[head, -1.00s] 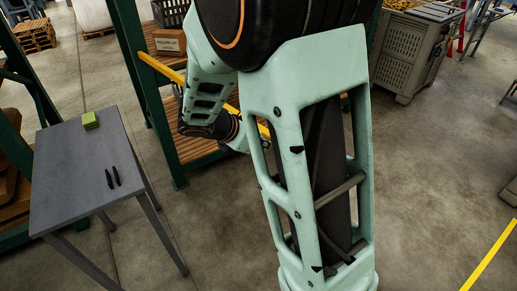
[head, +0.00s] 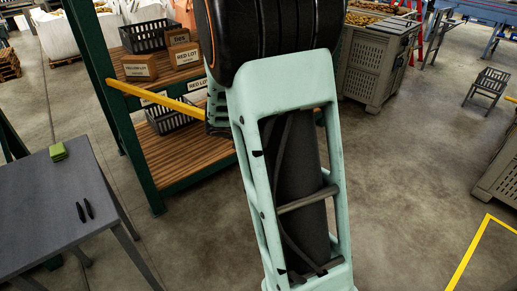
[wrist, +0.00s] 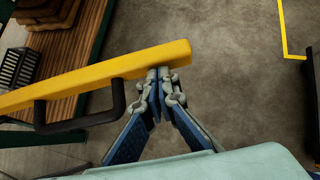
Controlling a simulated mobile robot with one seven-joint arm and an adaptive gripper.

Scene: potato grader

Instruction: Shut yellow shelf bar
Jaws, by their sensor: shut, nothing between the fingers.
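The yellow shelf bar (head: 150,97) runs from the left post of the green shelf rack out to the right in the head view, where my arm hides its far end. In the wrist view the bar (wrist: 110,74) slants up to its free end over the floor, standing out from the shelf. A black handle (wrist: 80,122) sits on its near side. My gripper (wrist: 162,76) is shut and empty. Its fingertips are at the bar's near side, close to the free end; they seem to touch it. The gripper is hidden in the head view.
The shelf rack (head: 189,158) holds black crates (head: 143,37) and labelled boxes. A grey table (head: 35,205) with a green block (head: 58,151) and two dark items stands at left. A grey bin (head: 375,65) stands beyond my arm.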

